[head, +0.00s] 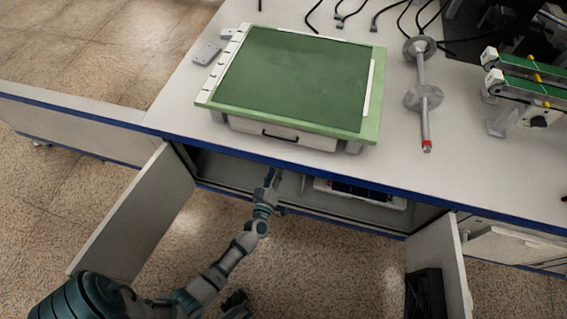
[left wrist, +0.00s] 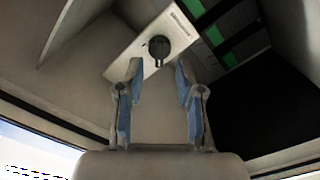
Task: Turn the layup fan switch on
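The fan switch is a black round knob (left wrist: 159,47) on a pale switch plate (left wrist: 128,62) inside the cabinet, seen in the left wrist view. My left gripper (left wrist: 158,72) is open, with its two blue fingers apart, and the knob shows beyond and between the fingertips. I cannot tell whether the fingers touch it. In the head view my left gripper (head: 272,178) reaches into the open cabinet under the bench. The switch is hidden there by the bench top.
The cabinet doors stand open on the left (head: 135,215) and right (head: 438,262). The bench edge (head: 300,165) runs above my left arm. A green layup board (head: 295,80) and a metal roller (head: 421,75) are on the bench.

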